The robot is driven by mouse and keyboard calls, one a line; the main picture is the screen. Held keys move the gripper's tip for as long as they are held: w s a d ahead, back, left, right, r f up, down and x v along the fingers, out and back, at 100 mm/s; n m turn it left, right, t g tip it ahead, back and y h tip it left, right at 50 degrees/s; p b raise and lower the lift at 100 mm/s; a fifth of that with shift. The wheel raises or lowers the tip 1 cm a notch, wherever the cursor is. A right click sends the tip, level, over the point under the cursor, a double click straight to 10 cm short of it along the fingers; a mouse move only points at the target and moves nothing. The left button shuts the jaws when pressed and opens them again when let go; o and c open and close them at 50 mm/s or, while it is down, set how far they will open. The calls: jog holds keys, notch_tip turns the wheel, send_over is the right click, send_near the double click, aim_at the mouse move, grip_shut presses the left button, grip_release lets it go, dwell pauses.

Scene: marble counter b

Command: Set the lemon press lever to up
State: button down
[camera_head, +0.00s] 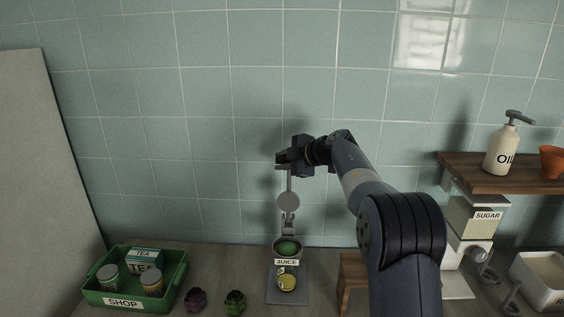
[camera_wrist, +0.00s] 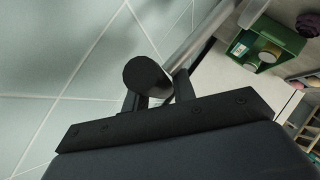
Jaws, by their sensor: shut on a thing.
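The lemon press (camera_head: 287,268) stands on the counter, labelled JUICE, with a green piece in its cup (camera_head: 288,247) and a yellow thing in a vessel (camera_head: 287,282) below. Its grey lever (camera_head: 289,184), with a round disc (camera_head: 288,202) on it, points nearly straight up. My gripper (camera_head: 284,158) is at the lever's top end, high above the press. In the wrist view, my gripper (camera_wrist: 160,88) is shut on the lever's dark round knob (camera_wrist: 146,76), and the grey lever bar (camera_wrist: 200,38) runs off to the upper right. The press body is not clearly visible there.
A green SHOP crate (camera_head: 124,302) with a tea box and jars stands at the left. A wooden stand (camera_head: 352,275) is close right. A shelf (camera_head: 500,172) with an oil bottle hangs further right.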

jog(key=shift+d+f, duration=0.3)
jog(key=shift+f, duration=0.55)
jog(key=c, duration=1.2)
grip_release()
jog(key=shift+d, duration=0.15)
jog(key=shift+o, duration=0.2)
jog(key=shift+w+r, duration=0.1)
jog(key=shift+r, duration=0.05)
jog(key=shift+r, duration=0.25)
jog(key=b+v, duration=0.2)
jog(key=v, duration=0.8)
jog(key=shift+s, duration=0.25)
jog(key=shift+w+r, duration=0.1)
